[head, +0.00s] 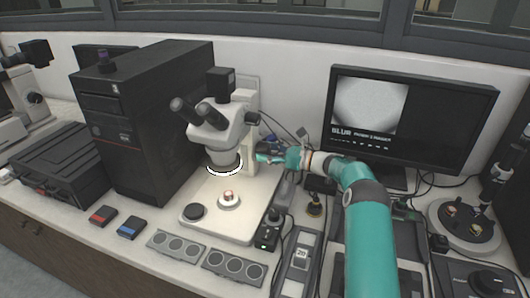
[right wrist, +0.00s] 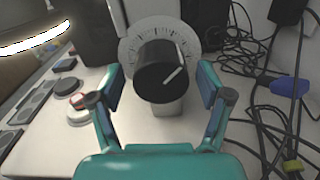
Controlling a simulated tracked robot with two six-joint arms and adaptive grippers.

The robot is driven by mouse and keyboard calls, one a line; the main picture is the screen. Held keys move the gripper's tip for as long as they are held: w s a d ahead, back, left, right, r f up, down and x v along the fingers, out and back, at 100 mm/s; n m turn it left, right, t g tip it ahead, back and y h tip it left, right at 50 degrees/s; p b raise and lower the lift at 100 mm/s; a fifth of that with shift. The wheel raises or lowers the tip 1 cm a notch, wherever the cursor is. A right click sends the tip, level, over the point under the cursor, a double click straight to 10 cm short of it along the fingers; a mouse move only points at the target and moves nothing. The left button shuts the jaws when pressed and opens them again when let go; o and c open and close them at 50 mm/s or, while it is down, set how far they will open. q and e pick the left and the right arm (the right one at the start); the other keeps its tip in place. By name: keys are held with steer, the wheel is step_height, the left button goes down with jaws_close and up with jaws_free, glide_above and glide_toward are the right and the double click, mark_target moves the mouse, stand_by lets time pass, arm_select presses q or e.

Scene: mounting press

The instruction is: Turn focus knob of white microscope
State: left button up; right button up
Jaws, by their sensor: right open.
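The white microscope (head: 222,132) stands on its pale base on the bench, left of centre in the head view. Its black focus knob (right wrist: 163,72), with a white pointer line and a graduated dial (right wrist: 133,50) behind it, shows in the right wrist view. My right gripper (head: 262,158) is at the right side of the microscope column. In the right wrist view my right gripper (right wrist: 162,88) is open, one finger on each side of the knob, with visible gaps. In the head view the knob is hidden or too small to tell. My left gripper is not in view.
A black computer tower (head: 148,110) stands left of the microscope, and a monitor (head: 410,115) stands at the right. Loose cables (right wrist: 275,110) lie right of the knob. Grey panels (head: 232,266) with round sockets lie along the bench front.

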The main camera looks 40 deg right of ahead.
steer(key=c, duration=1)
steer(key=shift+w+a, duration=0.1)
steer(key=shift+a, duration=0.25)
steer(key=shift+c, duration=0.8)
steer(key=shift+d, duration=0.25)
steer(key=shift+f+n+b, duration=0.15)
steer(key=shift+n+b, duration=0.15)
steer(key=shift+b, duration=0.4)
steer(key=n+b, duration=0.5)
steer(key=b, duration=0.1)
steer(key=n+b, duration=0.4)
steer(key=b, duration=0.2)
steer(key=shift+d+f+n+b, duration=0.1)
steer(key=shift+f+n+b, duration=0.1)
steer(key=shift+n+b, duration=0.2)
steer(key=n+b, duration=0.1)
steer(key=n, duration=0.1)
steer(key=shift+n+b, duration=0.3)
steer(key=shift+b, duration=0.05)
steer(key=shift+r+n+b, duration=0.1)
steer(key=shift+n+b, duration=0.45)
steer(key=shift+n, duration=0.55)
steer(key=shift+y, duration=0.4)
